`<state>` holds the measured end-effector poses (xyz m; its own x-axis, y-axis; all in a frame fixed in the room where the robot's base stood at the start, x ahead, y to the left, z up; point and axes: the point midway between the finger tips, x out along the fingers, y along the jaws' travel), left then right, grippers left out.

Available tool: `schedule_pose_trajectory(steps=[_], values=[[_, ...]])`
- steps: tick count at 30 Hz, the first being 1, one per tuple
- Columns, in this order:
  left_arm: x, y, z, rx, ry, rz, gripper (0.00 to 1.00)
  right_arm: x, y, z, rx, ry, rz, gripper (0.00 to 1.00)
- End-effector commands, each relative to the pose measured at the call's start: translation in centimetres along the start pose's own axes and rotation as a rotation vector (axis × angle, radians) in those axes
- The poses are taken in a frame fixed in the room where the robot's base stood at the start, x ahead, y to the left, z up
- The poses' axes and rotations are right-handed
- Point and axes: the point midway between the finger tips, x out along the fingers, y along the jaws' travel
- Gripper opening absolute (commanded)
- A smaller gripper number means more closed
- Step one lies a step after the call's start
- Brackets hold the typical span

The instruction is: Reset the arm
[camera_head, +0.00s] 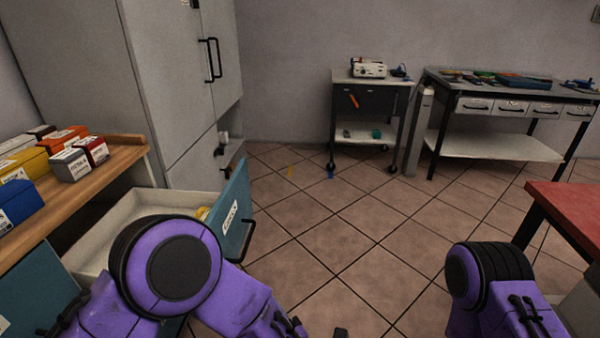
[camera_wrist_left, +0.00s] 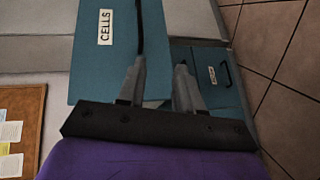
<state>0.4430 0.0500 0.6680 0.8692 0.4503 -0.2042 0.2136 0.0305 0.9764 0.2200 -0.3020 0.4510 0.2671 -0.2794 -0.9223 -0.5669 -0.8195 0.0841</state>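My left arm (camera_head: 170,265) is purple and bent at the lower left in the head view, in front of an open drawer. In the left wrist view my left gripper (camera_wrist_left: 160,85) has its two grey fingers apart, with nothing seen held between them. Its fingers are close to a teal drawer front (camera_wrist_left: 100,60) labelled CELLS, and the dark handle (camera_wrist_left: 140,30) runs down to the left finger; I cannot tell if they touch. My right arm (camera_head: 490,285) is bent at the lower right; its gripper is out of view.
The open drawer (camera_head: 130,215) with a teal front (camera_head: 236,205) juts out under a wooden counter (camera_head: 120,165) holding several boxes. A grey cabinet (camera_head: 175,90) stands behind. A red table (camera_head: 570,205) is at right. A cart (camera_head: 370,105) and workbench (camera_head: 500,150) stand at the back. The middle floor is clear.

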Motion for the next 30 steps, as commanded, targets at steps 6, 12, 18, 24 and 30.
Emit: schedule_pose_trajectory(steps=[6, 12, 18, 24, 30], values=[[1.6, -2.3, -0.1, 0.322, -0.193, -0.047, 0.35, -0.7, 0.1, -0.3, 0.0, -0.001, 0.0, 0.43], [2.8, -7.3, -5.4, 0.797, -0.423, -0.195, 0.35, -3.3, 0.3, -1.3, 0.0, -0.001, 0.0, 0.43], [-0.2, -12.6, -18.1, 1.222, -0.653, -0.508, 0.35, -7.1, 0.7, -2.9, 0.0, -0.001, 0.0, 0.43], [-4.9, -13.5, -29.7, 1.351, -0.685, -0.796, 0.35, -10.1, 0.9, -4.2, 0.0, -0.001, 0.0, 0.43], [-6.2, -13.7, -31.8, 1.352, -0.667, -0.861, 0.35, -10.8, 1.0, -4.5, 0.0, -0.001, 0.0, 0.43]])
